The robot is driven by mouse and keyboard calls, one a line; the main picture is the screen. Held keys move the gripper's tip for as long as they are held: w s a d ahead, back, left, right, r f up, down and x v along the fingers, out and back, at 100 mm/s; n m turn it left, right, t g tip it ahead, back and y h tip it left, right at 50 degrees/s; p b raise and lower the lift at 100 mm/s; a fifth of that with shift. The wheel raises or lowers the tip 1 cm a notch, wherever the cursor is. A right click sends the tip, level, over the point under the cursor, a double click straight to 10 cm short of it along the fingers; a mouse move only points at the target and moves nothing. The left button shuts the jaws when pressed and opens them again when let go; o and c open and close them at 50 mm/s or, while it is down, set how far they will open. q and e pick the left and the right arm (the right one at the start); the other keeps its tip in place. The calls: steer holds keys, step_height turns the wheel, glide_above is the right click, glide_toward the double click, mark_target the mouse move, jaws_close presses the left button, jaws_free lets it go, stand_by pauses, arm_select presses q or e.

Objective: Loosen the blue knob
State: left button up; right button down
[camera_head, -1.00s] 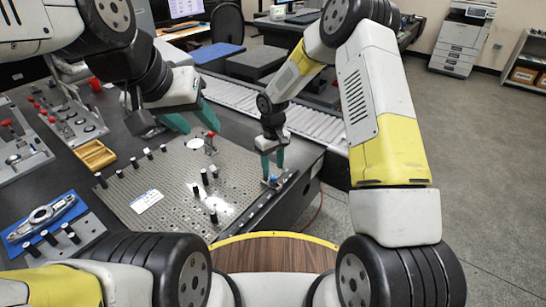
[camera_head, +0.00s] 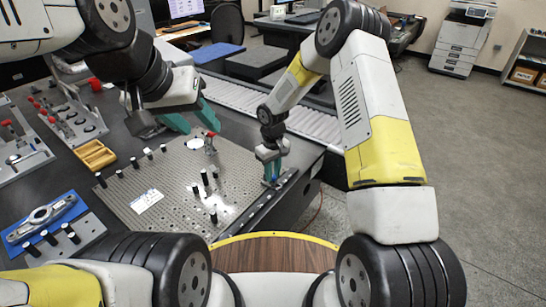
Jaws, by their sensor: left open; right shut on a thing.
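The blue knob (camera_head: 267,183) is at the right edge of the perforated metal plate (camera_head: 165,215), low between my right gripper's fingertips and mostly hidden by them. My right gripper (camera_head: 271,176) points down with teal fingers and is shut on the blue knob. My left gripper (camera_head: 193,122) is open and empty, its teal fingers spread above the plate's far side, left of the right gripper.
A wooden tray (camera_head: 95,154), a blue fixture with a metal link (camera_head: 42,217) and red-knobbed fixtures are on the left. A roller conveyor (camera_head: 235,95) runs behind.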

mark_target(273, 176)
steer(key=n, duration=0.3)
steer(key=c, duration=1.2)
jaws_free()
steer(key=shift+r, duration=0.15)
step_height(273, 176, up, 8)
steer(key=shift+f, duration=0.25)
steer(key=shift+r, duration=0.1)
